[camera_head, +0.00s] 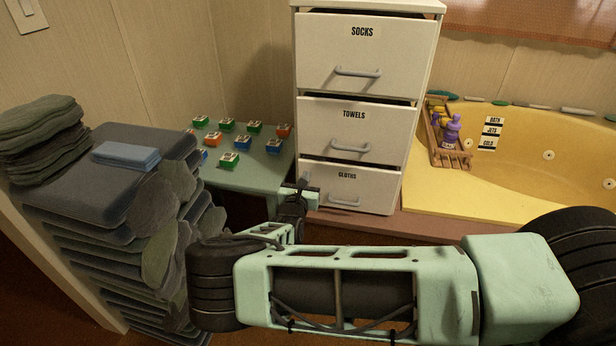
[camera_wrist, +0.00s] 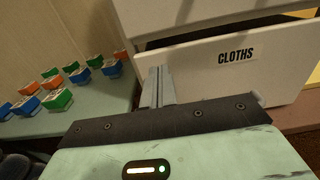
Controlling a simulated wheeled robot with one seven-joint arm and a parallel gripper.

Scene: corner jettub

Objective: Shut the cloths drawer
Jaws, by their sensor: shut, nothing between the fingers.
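The cloths drawer (camera_head: 348,186) is the bottom drawer of a white cabinet, with a grey bar handle and a CLOTHS label. It also shows in the wrist view (camera_wrist: 215,68), where a dark gap above its front shows it standing partly open. My gripper (camera_head: 304,182) is at the left side of this drawer front. In the wrist view my gripper's fingers (camera_wrist: 160,88) are together and empty, overlapping the left part of the front. I cannot tell whether they touch it. My gripper's body hides the lower part of the front there.
Above are the towels drawer (camera_head: 352,130) and socks drawer (camera_head: 365,55), with dark gaps along their tops. A green table (camera_head: 255,178) with several small coloured boxes stands left. Folded dark towels (camera_head: 100,190) are stacked further left. A yellow tub (camera_head: 560,150) is at right.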

